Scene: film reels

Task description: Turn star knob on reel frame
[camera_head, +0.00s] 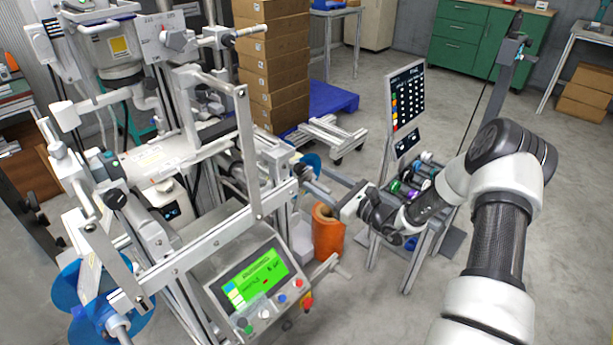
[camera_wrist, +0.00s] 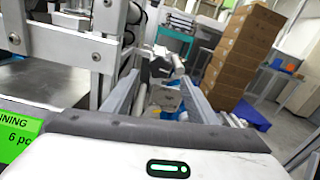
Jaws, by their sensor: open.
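The reel frame (camera_head: 190,245) is a pale metal machine frame filling the left of the head view. A dark grey knob (camera_head: 303,171), which looks like the star knob, sits at its right side by a blue reel (camera_head: 311,160). My gripper (camera_head: 318,185) reaches in from the right, its fingers pointing at this knob. In the wrist view my gripper (camera_wrist: 160,82) is open, one finger on each side, with grey parts (camera_wrist: 166,98) showing between or beyond them. I cannot tell whether the fingers touch the knob. Its lobes are too small to make out.
A control panel (camera_head: 258,275) with a green screen stands left of and below my gripper. An orange roll (camera_head: 328,236) stands just below it. A small rack (camera_head: 408,190) with a sign board (camera_head: 406,98) is close behind my forearm. Stacked boxes (camera_head: 274,70) stand behind.

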